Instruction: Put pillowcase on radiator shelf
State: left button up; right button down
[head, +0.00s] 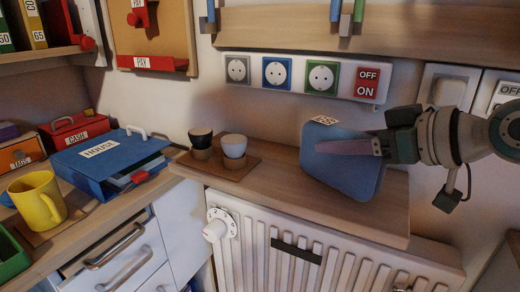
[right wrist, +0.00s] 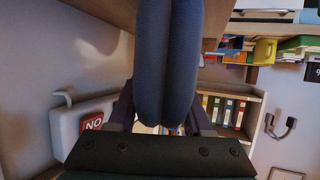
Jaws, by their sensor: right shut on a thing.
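A blue pillowcase (head: 340,174), folded and rounded with a small patterned tag at its top, is upright and slightly tilted over the right part of the wooden radiator shelf (head: 283,187). My right gripper (head: 345,147) comes in from the right and is shut on it; one finger lies across its near face. In the right wrist view the pillowcase (right wrist: 167,60) shows as two dark blue folds between the fingers. Its lower edge is at or just above the shelf; I cannot tell if it touches. My left gripper is not in view.
A white radiator (head: 330,245) is below. Sockets (head: 321,77) and an upper shelf (head: 400,35) are behind. A desk with a yellow mug (head: 38,198) is left.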

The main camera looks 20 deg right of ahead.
jog(key=shift+f, duration=0.55)
jog(key=shift+f, duration=0.15)
jog(key=shift+c, duration=1.6)
grip_release()
jog(key=shift+r, duration=0.2)
jog(key=p+v, duration=0.2)
jog(key=v, duration=1)
jog(key=s+a+f+m+g+h, duration=0.1)
jog(key=s+a+f+g+h, duration=0.3)
jog(key=s+a+f+g, duration=0.5)
jog(key=s+a+f, duration=0.3)
jog(key=s, duration=0.3)
jog(key=shift+s+a+f+m, duration=0.3)
jog(key=shift+s+f, duration=0.1)
